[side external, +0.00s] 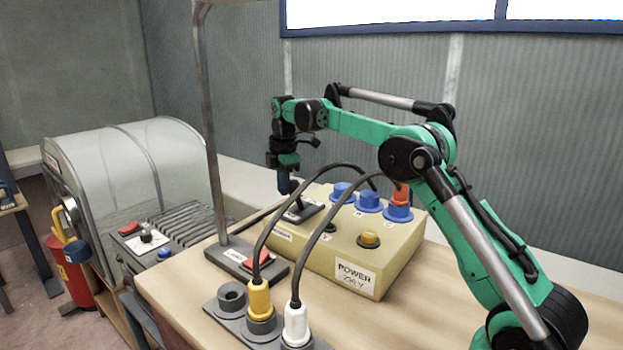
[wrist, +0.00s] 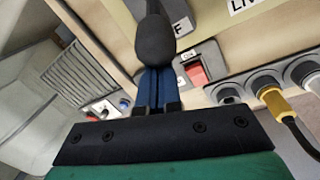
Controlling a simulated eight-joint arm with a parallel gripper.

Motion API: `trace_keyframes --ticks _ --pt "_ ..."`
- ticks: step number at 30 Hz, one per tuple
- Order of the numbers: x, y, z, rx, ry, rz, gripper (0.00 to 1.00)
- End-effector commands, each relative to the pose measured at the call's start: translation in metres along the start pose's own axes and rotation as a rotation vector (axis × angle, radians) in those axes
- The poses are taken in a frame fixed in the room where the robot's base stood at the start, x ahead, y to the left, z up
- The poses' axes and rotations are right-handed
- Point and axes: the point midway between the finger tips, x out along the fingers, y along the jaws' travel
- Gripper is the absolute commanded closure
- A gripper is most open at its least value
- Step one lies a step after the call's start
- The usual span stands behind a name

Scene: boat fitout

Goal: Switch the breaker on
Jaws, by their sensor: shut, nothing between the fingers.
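The cream power box (side external: 345,250) stands on the wooden bench. A dark plate (side external: 306,212) with a white label, which looks like the breaker's, is on its left end. In the wrist view a plate (wrist: 182,14) shows a letter F, with the black rounded knob of a lever (wrist: 155,42) before it. My gripper (side external: 287,188) points down over the dark plate, its blue fingers shut and empty. In the wrist view the fingers (wrist: 155,82) run up to the knob, which hides their tips. I cannot tell whether they touch it.
A red switch (side external: 258,262) marked ON sits on the lamp post's base (side external: 228,258). A socket strip (side external: 230,297) with yellow and white plugs stands in front, its black cables arching over the box. Blue knobs (side external: 370,202) stand on the box's back right.

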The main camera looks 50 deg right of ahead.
Motion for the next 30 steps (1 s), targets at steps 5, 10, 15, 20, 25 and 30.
trace_keyframes --ticks 5,10,15,20,25,30 --pt "-0.005 0.005 0.013 0.014 0.084 -0.031 1.00" --pt "-0.009 0.010 0.021 0.013 0.086 -0.032 1.00" --pt "-0.010 0.013 0.028 0.012 0.086 -0.031 1.00" --pt "-0.010 0.013 0.031 0.012 0.085 -0.030 1.00" --pt "-0.011 0.012 0.032 0.011 0.085 -0.030 1.00" --pt "-0.011 0.012 0.031 0.011 0.085 -0.030 1.00"
